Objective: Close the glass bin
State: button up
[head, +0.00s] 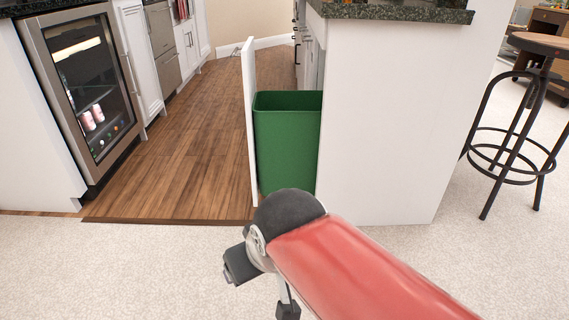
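A green bin (287,145) stands in a pulled-out drawer at the end of the white counter (385,110). The white drawer front (249,125) stands apart from the cabinet, on the left of the bin, seen nearly edge-on.
A glass-door drinks fridge (82,80) stands on the left. A bar stool (515,125) stands on the right. The wooden floor aisle (185,150) left of the drawer front is clear, and so is the pale carpet (130,270) in front.

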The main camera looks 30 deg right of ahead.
aim_at(283, 126)
jog(key=i+j+z, duration=0.2)
jog(key=z, duration=0.15)
jog(key=i+j+z, duration=0.55)
jog(key=j+z, duration=0.15)
